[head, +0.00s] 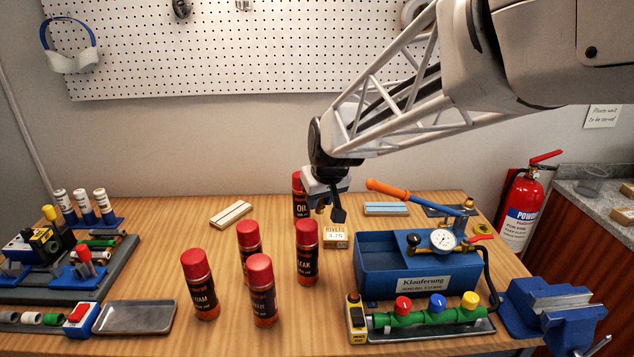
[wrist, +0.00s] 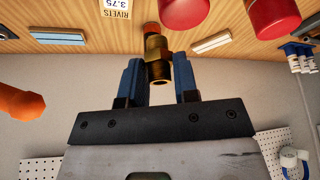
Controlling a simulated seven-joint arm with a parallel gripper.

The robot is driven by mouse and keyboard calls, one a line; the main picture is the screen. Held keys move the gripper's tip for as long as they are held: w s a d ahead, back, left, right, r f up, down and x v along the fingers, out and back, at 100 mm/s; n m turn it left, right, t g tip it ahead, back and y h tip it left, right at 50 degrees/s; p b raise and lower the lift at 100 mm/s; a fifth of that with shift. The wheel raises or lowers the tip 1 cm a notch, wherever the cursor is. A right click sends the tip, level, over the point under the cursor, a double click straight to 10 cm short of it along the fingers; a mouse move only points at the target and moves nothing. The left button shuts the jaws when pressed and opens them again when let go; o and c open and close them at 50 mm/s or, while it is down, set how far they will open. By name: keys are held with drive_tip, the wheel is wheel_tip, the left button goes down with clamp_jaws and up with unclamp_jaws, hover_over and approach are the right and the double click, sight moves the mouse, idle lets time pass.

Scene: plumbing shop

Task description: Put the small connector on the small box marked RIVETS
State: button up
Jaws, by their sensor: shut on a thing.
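My gripper (wrist: 160,82) is shut on the small connector (wrist: 158,56), a brass fitting with a hex part and an orange-red end, held between the two blue fingers in the wrist view. In the head view my gripper (head: 325,208) hangs above the bench, and the connector is hard to make out there. The small box marked RIVETS (head: 336,238) sits on the bench a little below and to the right of my gripper in that view. Its label also shows at the top of the wrist view (wrist: 115,8). The connector is apart from the box.
Several red-capped spray cans stand close by, one reading OIL (head: 300,208) behind and one (head: 307,262) in front-left of the box. A blue test pump (head: 385,272) with an orange-handled lever (head: 388,189) stands right of it. A fire extinguisher (head: 520,212) is beyond.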

drive_tip(key=m, duration=0.1)
hover_over(325, 233)
wheel_tip(325, 233, down, 2)
drive_tip(key=shift+h, duration=0.3)
drive_tip(key=shift+f, duration=2.65)
drive_tip(key=shift+f, duration=0.1)
drive_tip(key=shift+f, duration=3)
drive_tip(key=shift+f, duration=1.9)
drive_tip(key=shift+f, duration=0.15)
drive_tip(key=o, duration=1)
